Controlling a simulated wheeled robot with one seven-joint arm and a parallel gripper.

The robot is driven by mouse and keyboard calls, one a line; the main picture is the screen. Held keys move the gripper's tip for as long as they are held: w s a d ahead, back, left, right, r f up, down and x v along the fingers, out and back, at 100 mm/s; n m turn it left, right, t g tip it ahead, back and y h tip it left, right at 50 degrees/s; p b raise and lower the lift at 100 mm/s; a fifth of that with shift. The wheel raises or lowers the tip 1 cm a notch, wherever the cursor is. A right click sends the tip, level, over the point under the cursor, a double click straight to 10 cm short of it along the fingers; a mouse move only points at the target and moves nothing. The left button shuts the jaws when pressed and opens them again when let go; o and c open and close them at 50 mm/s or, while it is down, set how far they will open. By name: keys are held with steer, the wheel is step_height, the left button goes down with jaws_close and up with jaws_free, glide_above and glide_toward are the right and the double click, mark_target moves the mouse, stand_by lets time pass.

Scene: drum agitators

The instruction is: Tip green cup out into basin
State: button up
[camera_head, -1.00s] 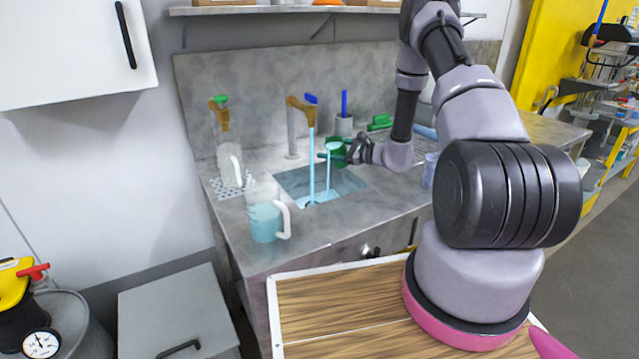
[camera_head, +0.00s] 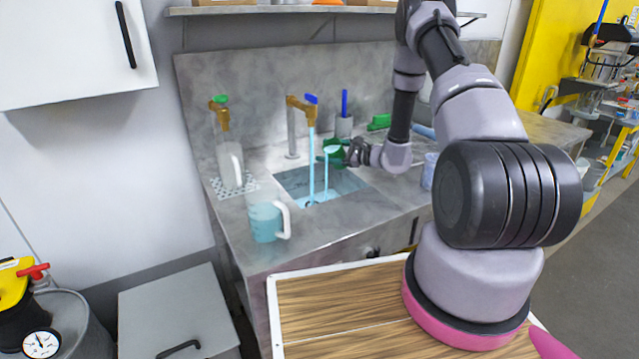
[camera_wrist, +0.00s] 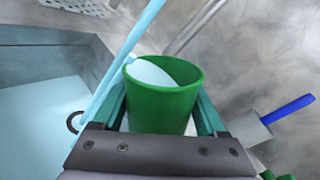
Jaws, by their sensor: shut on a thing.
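The green cup (camera_head: 336,153) is held by my gripper (camera_head: 350,154) over the right part of the sunken basin (camera_head: 345,182). It is tilted, and a pale blue stream falls from its rim into the basin. In the wrist view the green cup (camera_wrist: 162,108) sits between the two teal fingers of my gripper (camera_wrist: 163,112), with pale blue liquid inside. The basin (camera_wrist: 45,60) lies at the left of that view, with blue water in it. My gripper hides part of the cup in the head view.
A brass tap (camera_head: 300,105) runs a blue stream into the basin. A clear jug (camera_head: 266,221) with blue liquid stands at the counter's front left. Another clear jug (camera_head: 230,164) stands under a second tap (camera_head: 219,112). A grey holder (camera_head: 344,126) with a blue-handled thing stands behind.

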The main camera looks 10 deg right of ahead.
steer(key=shift+s+a+f+n, duration=0.15)
steer(key=shift+a+f+n, duration=0.05)
steer(key=shift+n, duration=0.1)
steer(key=shift+s+a+r+n+h, duration=0.15)
steer(key=shift+r+n+h, duration=0.2)
steer(key=shift+n, duration=0.45)
stand_by(1.0)
steer(key=shift+f+n, duration=0.45)
steer(key=shift+n, duration=0.25)
stand_by(0.9)
steer(key=shift+r+n+h, duration=0.3)
steer(key=shift+n+h, duration=0.05)
steer(key=shift+n, duration=0.35)
stand_by(1.2)
steer(key=shift+a+f+n+t+p, duration=0.15)
steer(key=shift+f+n+t+p, duration=0.25)
steer(key=shift+n, duration=0.3)
stand_by(1.1)
steer(key=shift+s+a+f+h, duration=0.15)
steer(key=shift+f+h, duration=0.05)
steer(key=shift+h, duration=0.2)
